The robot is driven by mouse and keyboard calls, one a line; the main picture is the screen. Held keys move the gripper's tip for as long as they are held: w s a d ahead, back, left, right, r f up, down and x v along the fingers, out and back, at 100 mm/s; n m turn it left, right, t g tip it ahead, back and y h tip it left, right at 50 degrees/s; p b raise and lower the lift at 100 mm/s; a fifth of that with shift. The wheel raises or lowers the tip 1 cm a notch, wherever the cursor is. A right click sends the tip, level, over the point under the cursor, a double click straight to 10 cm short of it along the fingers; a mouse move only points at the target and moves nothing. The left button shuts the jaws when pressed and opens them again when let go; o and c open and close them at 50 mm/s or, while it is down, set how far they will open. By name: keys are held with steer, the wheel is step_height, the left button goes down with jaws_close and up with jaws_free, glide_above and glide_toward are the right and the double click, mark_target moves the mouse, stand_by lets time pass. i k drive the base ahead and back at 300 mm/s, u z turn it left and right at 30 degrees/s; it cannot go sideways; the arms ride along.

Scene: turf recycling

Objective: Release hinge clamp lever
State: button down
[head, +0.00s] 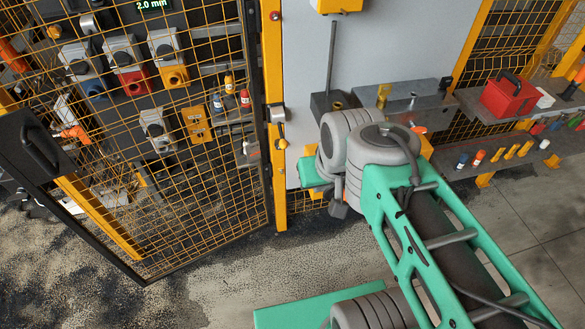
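I cannot tell for certain which part is the hinge clamp lever. A small metal latch-like fitting (277,114) sits on the orange post beside the mesh gate (190,215). A small yellow upright part (384,95) stands on a grey metal block (415,101) behind my arm. My green and grey arm reaches in from the lower right. Its wrist joints are in front of the grey panel, right of the post. The wrist hides most of the arm's end, so the fingers and anything between them cannot be made out.
Behind the mesh are several switch boxes, including a red one (134,78). The gate's black handle (40,142) is at left. Open floor (230,285) lies in front.

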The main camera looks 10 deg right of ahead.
mark_target(283, 144)
steer(key=k, duration=0.95)
steer(key=u, duration=0.85)
steer(key=i, duration=1.55)
steer(key=z, duration=0.3)
